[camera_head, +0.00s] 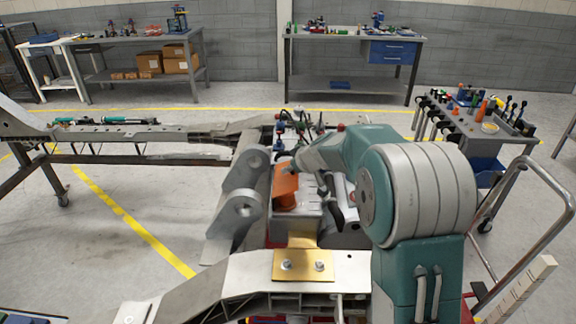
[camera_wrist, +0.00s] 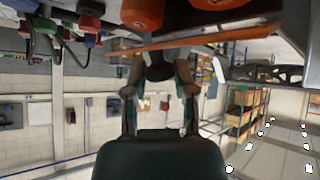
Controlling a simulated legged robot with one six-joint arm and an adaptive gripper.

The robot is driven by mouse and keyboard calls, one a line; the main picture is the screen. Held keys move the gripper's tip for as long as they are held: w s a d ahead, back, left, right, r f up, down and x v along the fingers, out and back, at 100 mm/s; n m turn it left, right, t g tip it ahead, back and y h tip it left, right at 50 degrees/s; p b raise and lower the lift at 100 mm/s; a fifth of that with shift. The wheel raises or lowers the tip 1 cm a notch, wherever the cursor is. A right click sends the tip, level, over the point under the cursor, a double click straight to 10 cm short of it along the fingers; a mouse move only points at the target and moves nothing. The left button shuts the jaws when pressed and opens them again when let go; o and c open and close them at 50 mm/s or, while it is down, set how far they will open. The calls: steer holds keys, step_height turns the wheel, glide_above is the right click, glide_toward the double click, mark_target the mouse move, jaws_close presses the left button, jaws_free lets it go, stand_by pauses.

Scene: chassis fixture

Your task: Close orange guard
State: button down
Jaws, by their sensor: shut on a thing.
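The orange guard (camera_head: 285,188) is a small plate tilted up on the grey fixture block, with its lower part over the block's top. In the wrist view the guard shows edge-on as a thin orange strip (camera_wrist: 205,39) across the top of the picture. My gripper is at the guard's upper edge in the head view (camera_head: 294,171). In the wrist view my gripper (camera_wrist: 159,66) has its fingers drawn together at the strip and is shut on it. The exact contact is small and partly hidden by the fingers.
Grey lugs (camera_head: 243,205) stand just left of the guard. A brass plate (camera_head: 303,265) with two bolts lies in front. Orange rounded parts (camera_wrist: 143,12) show close above the strip in the wrist view. A tool cart (camera_head: 480,125) stands to the right; open floor lies left.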

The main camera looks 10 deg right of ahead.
mark_target(296, 176)
steer(key=shift+s+d+f+m+t+y, duration=0.1)
steer(key=shift+d+f+m+t+y, duration=0.2)
steer(key=shift+f+y, duration=0.35)
steer(key=shift+s+d+f+m+t+y, duration=0.1)
steer(key=shift+d+f+m+t+y, duration=0.1)
steer(key=shift+d+f+m+y, duration=0.4)
steer(key=shift+a+f+t+y, duration=0.1)
steer(key=shift+f+t+y, duration=0.2)
steer(key=shift+y, duration=0.45)
steer(key=shift+c, duration=2.2)
jaws_free()
steer(key=shift+r, duration=0.1)
